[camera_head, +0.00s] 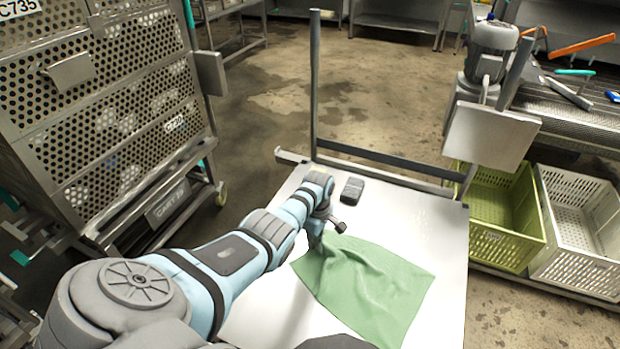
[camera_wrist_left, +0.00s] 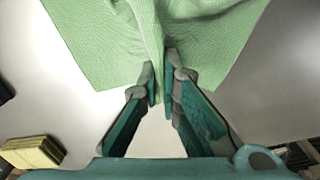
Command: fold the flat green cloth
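The green cloth (camera_head: 368,285) lies on the white tabletop (camera_head: 440,225), rumpled, with raised folds running from its upper left part. My left gripper (camera_head: 317,238) reaches down to the cloth's upper left edge; its fingers are mostly hidden by the arm in the head view. In the left wrist view, the fingertips (camera_wrist_left: 160,78) are close together with a gathered ridge of the cloth (camera_wrist_left: 120,40) pinched between them. The ridge rises toward the tips. My right gripper is not in view.
A dark small box (camera_head: 352,190) lies on the tabletop just beyond the cloth. A perforated metal cart (camera_head: 110,110) stands at the left. A green crate (camera_head: 500,215) and a white crate (camera_head: 580,230) stand at the right. A grey post frame (camera_head: 315,90) rises at the table's far edge.

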